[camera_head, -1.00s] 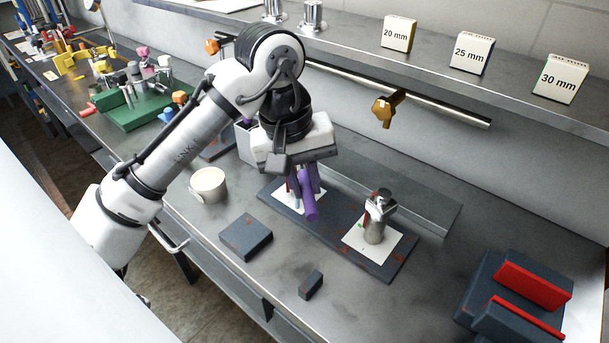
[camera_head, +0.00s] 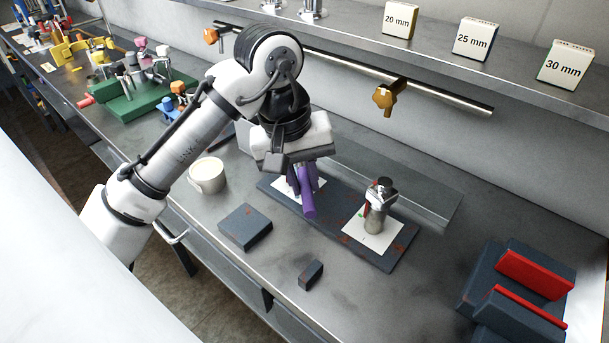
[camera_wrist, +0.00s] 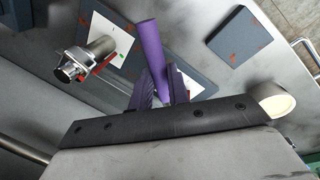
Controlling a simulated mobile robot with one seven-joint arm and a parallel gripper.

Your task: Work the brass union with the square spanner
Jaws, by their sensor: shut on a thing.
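My gripper (camera_head: 299,180) is shut on a purple-handled tool, which I take to be the square spanner (camera_head: 308,198). The tool is over the left white card (camera_head: 319,186) on a dark base plate. A metal fitting with a red part (camera_head: 376,212) stands upright on the right card; it also shows in the wrist view (camera_wrist: 80,60). I cannot make out the brass union for sure.
A dark block (camera_head: 245,227) and a smaller one (camera_head: 311,274) lie in front of the base plate (camera_head: 400,250). A white cup (camera_head: 207,175) stands at left. A brass-coloured knob (camera_head: 388,95) is on the back rail. A red-lined holder (camera_head: 515,290) stands at right.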

